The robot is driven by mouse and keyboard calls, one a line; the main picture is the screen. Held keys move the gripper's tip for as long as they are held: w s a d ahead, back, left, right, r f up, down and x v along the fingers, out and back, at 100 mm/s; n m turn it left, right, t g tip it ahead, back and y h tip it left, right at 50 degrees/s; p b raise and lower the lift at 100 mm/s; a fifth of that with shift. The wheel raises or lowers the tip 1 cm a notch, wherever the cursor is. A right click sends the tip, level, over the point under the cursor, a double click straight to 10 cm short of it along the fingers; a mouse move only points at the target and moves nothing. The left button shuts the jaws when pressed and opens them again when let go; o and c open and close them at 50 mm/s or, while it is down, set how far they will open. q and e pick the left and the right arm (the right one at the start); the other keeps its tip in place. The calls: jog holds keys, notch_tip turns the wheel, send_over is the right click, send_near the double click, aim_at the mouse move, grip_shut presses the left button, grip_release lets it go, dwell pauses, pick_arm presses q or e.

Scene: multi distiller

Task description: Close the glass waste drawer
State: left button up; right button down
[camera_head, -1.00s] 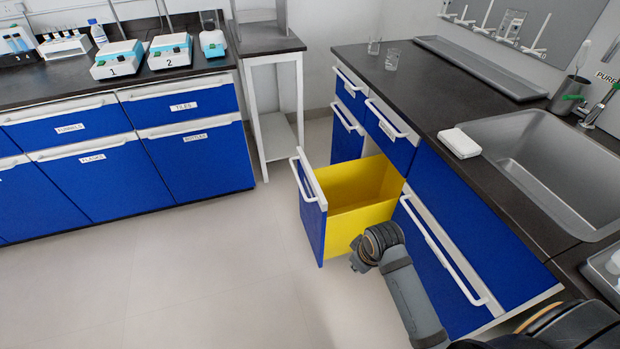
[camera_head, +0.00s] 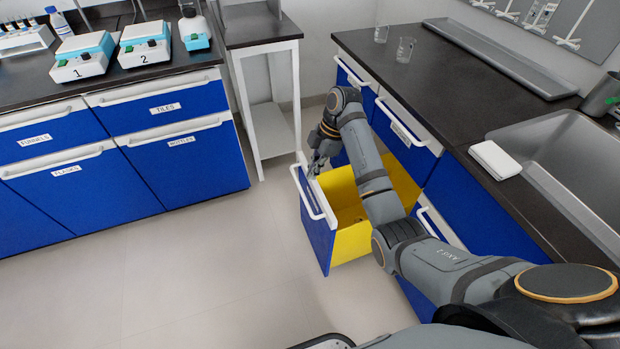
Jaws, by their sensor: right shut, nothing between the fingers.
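The glass waste drawer (camera_head: 316,232) stands pulled out of the right-hand counter, with a blue front, a white handle (camera_head: 311,196) and a yellow inside. My right arm reaches across the open drawer. My right gripper (camera_head: 315,171) is shut and empty at the top of the drawer front, close to the handle. I cannot tell whether it touches the front. The arm hides part of the drawer's inside and the cabinet behind it. My left gripper is not in view.
The black counter (camera_head: 440,95) with a sink, a white box (camera_head: 495,160) and two beakers is at the right. A small table (camera_head: 262,36) stands behind the drawer. Blue cabinets (camera_head: 190,155) line the left. The floor (camera_head: 200,270) in front is clear.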

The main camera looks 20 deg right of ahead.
aim_at(316, 191)
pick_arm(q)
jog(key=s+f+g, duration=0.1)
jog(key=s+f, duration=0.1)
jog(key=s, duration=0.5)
pick_arm(e)
jog(key=x, duration=0.2)
jog(key=b+x, duration=0.1)
jog(key=x, duration=0.3)
jog(key=shift+s+r, duration=0.1)
jog(key=shift+s, duration=0.25)
jog(key=b+x, duration=0.1)
jog(key=x, duration=0.2)
jog(key=shift+a+f, duration=0.15)
jog(key=shift+f, duration=0.15)
jog(key=shift+w+d+f, duration=0.1)
jog(key=shift+d+f, duration=0.2)
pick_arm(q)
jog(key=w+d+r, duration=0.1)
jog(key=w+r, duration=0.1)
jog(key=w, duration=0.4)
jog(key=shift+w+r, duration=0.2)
pick_arm(e)
jog(key=shift+d+r, duration=0.15)
jog(key=shift+d, duration=1.45)
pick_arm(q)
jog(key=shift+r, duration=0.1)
pick_arm(e)
jog(key=shift+d, duration=0.1)
